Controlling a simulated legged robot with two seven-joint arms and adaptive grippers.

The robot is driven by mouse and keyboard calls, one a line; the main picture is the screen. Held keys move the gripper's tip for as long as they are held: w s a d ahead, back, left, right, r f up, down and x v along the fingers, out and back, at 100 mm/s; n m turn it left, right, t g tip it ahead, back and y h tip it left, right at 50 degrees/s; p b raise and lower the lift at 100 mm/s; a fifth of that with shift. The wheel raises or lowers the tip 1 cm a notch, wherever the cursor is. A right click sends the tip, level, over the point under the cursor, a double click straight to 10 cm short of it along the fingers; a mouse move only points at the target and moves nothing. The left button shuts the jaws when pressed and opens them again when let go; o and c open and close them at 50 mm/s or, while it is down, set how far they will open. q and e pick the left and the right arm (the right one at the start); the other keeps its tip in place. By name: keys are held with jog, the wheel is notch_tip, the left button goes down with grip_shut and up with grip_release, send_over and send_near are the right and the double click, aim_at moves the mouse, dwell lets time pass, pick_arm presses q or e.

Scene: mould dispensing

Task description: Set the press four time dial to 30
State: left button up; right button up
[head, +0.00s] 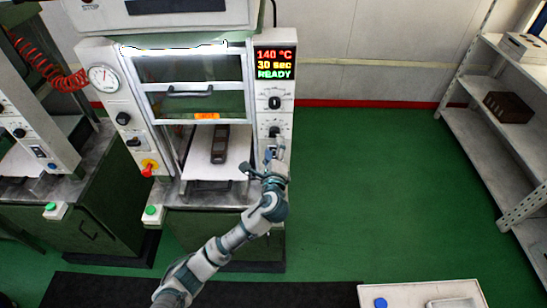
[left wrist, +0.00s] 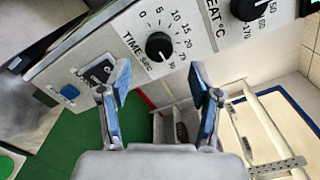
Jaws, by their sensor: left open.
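The press (head: 197,62) stands in the middle of the head view; its display (head: 275,63) reads 140 °C, 30 sec, READY. Its black time dial (head: 275,132) is on the right panel. In the left wrist view the time dial (left wrist: 159,46) lies just beyond my fingertips, with its mark toward the 30 at lower right. My left gripper (head: 271,162) is in front of the panel, below the dial. It also shows in the left wrist view (left wrist: 160,72), where its blue-padded fingers are spread, empty and apart from the dial. My right gripper is out of view.
The heat dial (head: 275,103) sits above the time dial. A dark mould (head: 220,144) lies on the press's platen. Another press (head: 35,140) stands at left, and a shelf rack (head: 500,130) at right. Green floor (head: 370,180) right of the press is clear.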

pick_arm(q)
jog(key=s, duration=0.5)
jog(key=shift+s+a, duration=0.15)
jog(key=shift+s, duration=0.2)
